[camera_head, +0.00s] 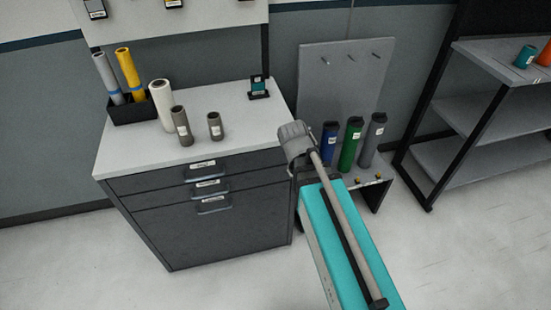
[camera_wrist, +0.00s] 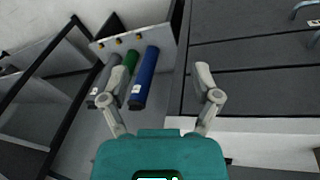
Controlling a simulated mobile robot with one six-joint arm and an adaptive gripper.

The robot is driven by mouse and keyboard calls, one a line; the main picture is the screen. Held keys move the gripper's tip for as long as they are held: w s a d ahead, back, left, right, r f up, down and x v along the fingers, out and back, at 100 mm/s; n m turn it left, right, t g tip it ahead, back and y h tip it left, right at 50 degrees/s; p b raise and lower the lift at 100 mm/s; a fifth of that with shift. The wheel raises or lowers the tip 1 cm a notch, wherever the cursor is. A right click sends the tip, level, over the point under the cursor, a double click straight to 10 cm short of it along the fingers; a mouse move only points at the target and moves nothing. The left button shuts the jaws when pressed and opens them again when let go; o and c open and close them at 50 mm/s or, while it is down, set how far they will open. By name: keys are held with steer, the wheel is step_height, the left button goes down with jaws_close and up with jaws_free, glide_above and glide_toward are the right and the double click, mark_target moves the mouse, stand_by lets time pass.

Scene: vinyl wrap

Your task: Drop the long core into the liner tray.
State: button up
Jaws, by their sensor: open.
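Two grey-brown hollow cores stand upright on the cabinet top in the head view. The taller one, the long core (camera_head: 181,127), stands left of the short core (camera_head: 214,126). Each has a white label. I cannot make out a tray surely marked as the liner tray. A black box (camera_head: 134,111) at the back left of the cabinet holds a grey roll and a yellow roll. My gripper (camera_head: 292,145) is beyond the cabinet's right edge, well apart from the cores. In the wrist view my gripper (camera_wrist: 157,82) is open, with nothing between its fingers.
A white roll (camera_head: 161,105) stands close behind the long core. A small black stand (camera_head: 258,88) is at the cabinet's back right. Blue (camera_head: 330,143), green (camera_head: 350,144) and grey (camera_head: 373,141) rolls stand on a low rack near my gripper. Shelves (camera_head: 473,107) stand at right.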

steer(key=s+d+g+y, duration=0.1)
steer(key=s+d+y, duration=0.1)
steer(key=s+d, duration=0.2)
steer(key=d, duration=0.3)
steer(key=shift+s+d+f+n+g, duration=0.15)
steer(key=shift+s+f+n+g, duration=0.15)
steer(key=shift+s, duration=0.1)
